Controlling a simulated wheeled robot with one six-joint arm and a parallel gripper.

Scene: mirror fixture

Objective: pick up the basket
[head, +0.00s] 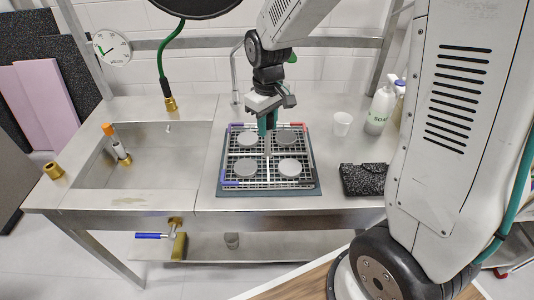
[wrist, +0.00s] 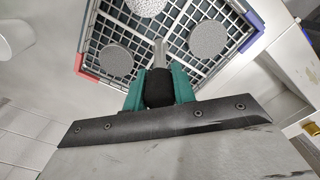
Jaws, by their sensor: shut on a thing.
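The basket (head: 267,178) is a square wire grid with coloured corners and several round grey discs in it. It is over a dark blue-grey mat (head: 268,192) on the steel counter; I cannot tell whether it touches the mat. A post with a black grip rises from its middle. My gripper (head: 268,122) points down above the basket's centre. In the wrist view the teal fingers (wrist: 158,88) are shut on the black grip, one on each side. The basket's grid (wrist: 177,32) fills the top of that view, partly hidden by the gripper.
A white cup (head: 342,123), a soap bottle (head: 381,108) and a black speckled block (head: 363,179) stand to the right. The sink (head: 145,165) is at the left, with an orange-capped item (head: 117,145). A hanging green hose (head: 162,60) is behind. Counter between mat and sink is clear.

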